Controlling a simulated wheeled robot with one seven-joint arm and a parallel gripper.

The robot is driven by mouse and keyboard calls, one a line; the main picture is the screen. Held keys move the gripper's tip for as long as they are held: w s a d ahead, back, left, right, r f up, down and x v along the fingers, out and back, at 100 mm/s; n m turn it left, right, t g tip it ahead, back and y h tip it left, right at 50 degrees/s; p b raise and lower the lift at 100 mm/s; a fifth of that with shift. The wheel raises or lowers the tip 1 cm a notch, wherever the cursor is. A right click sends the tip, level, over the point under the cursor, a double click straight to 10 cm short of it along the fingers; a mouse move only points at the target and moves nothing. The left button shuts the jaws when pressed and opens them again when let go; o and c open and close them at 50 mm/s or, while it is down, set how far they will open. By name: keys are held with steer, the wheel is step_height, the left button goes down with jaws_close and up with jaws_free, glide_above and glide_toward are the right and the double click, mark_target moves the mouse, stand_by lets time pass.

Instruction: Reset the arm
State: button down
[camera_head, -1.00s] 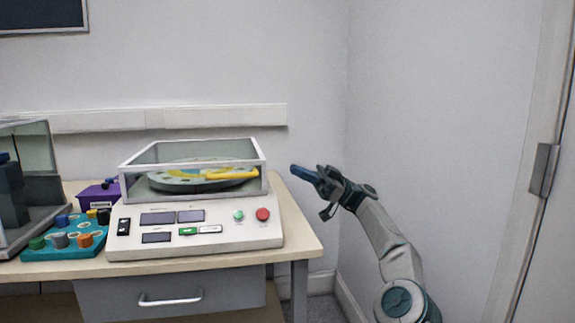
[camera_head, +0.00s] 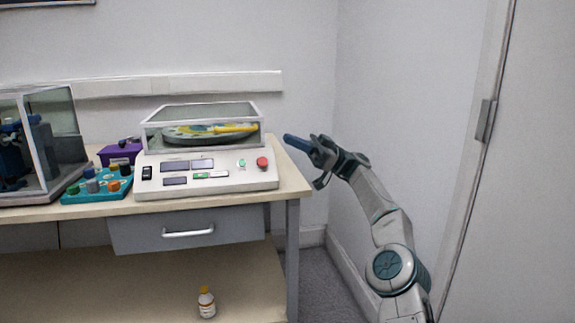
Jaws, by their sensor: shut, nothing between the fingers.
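My arm (camera_head: 375,205) rises from the lower right of the head view, bent, in the gap between the bench and the wall at right. My gripper (camera_head: 290,139) is at its far end, pointing left, just right of the vibration machine. Its blue fingers are together with nothing visible between them. The white machine (camera_head: 218,184) stands on the bench with two dark displays, a green button and a red button on its front. Its clear-sided cover (camera_head: 200,112) encloses a round plate (camera_head: 190,137) with a yellow piece (camera_head: 230,128) on it.
Left of the machine are a teal rack (camera_head: 95,194) with several coloured caps, a purple box (camera_head: 118,152) and a glass-walled case (camera_head: 62,110). The bench (camera_head: 297,180) ends near my gripper. A small bottle (camera_head: 206,303) with an orange cap stands on the lower shelf.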

steer(key=s+a+r+m+t+h+p, duration=0.2)
steer(key=s+a+m+h+p, duration=0.35)
steer(key=a, duration=0.25)
steer(key=s+a+r+m+t+h+p, duration=0.2)
steer(key=s+a+m+h+p, duration=0.25)
steer(key=s+a+p, duration=0.35)
steer(key=s+d+m+t+h+p, duration=0.3)
steer(key=s+d+m+h+p, duration=0.3)
steer(key=s+d, duration=0.7)
steer(key=s+d+m+t+h+p, duration=0.3)
steer(key=s+d+m+h+p, duration=0.3)
steer(key=s+d, duration=0.7)
steer(key=d+m+p, duration=0.2)
steer(key=d+p, duration=0.1)
steer(key=p, duration=0.1)
steer(key=shift+s+d+p, duration=0.15)
steer(key=shift+s+p, duration=0.2)
